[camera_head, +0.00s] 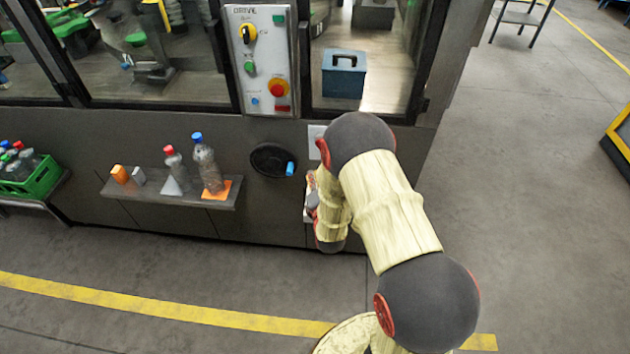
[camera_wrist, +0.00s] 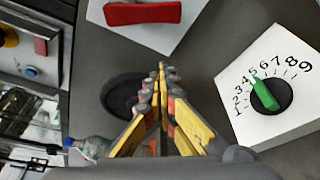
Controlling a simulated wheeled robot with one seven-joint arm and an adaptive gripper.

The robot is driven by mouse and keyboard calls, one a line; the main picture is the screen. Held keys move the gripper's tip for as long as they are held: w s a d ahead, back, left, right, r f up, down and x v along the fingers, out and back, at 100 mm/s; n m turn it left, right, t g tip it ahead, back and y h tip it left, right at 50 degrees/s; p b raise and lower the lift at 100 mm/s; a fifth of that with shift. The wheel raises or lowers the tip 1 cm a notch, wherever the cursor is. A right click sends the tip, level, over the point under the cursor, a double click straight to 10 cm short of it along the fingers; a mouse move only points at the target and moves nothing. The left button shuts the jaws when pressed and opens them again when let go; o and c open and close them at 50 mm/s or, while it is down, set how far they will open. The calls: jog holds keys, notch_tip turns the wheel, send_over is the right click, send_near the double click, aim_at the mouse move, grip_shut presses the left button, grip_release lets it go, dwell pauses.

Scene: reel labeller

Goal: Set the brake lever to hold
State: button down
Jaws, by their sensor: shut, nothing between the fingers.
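In the wrist view, a red lever-like bar (camera_wrist: 143,13) lies across a white plate at the top edge; its upper part is cut off. No hold marking or other label for it is readable. My gripper (camera_wrist: 162,72) is shut and empty, its yellow and grey fingers pointing toward the dark machine front below the red bar, apart from it. In the head view my arm hides the gripper and most of the white plate (camera_head: 315,132).
A white dial box with a green pointer knob (camera_wrist: 265,94) is right of the fingers. A black handwheel (camera_head: 268,160) is left of my arm. A DRIVE panel (camera_head: 262,65) is above. A shelf (camera_head: 150,194) with bottles (camera_head: 207,160) projects at left.

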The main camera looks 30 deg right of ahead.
jog(key=w+d+b, duration=0.2)
jog(key=w+d, duration=0.2)
jog(key=shift+d+r, duration=0.35)
jog(key=shift+r, duration=0.1)
jog(key=shift+s+d+n+g, duration=0.2)
jog(key=shift+d+n+g, duration=0.15)
jog(key=shift+n, duration=0.25)
dwell(0.3)
jog(key=shift+n+g+h, duration=0.25)
jog(key=shift+n+h, duration=0.15)
jog(key=shift+n, duration=0.2)
jog(key=shift+s+d+r+b, duration=0.2)
jog(key=shift+s+d+r, duration=0.3)
jog(key=shift+d, duration=0.15)
jog(key=shift+s+d+r+b, duration=0.15)
jog(key=shift+s+d+r, duration=0.3)
jog(key=shift+d, duration=0.25)
jog(key=shift+s+d+r+b, duration=0.2)
jog(key=shift+s+d+r, duration=0.3)
jog(key=shift+d, duration=0.15)
jog(key=shift+r, duration=0.2)
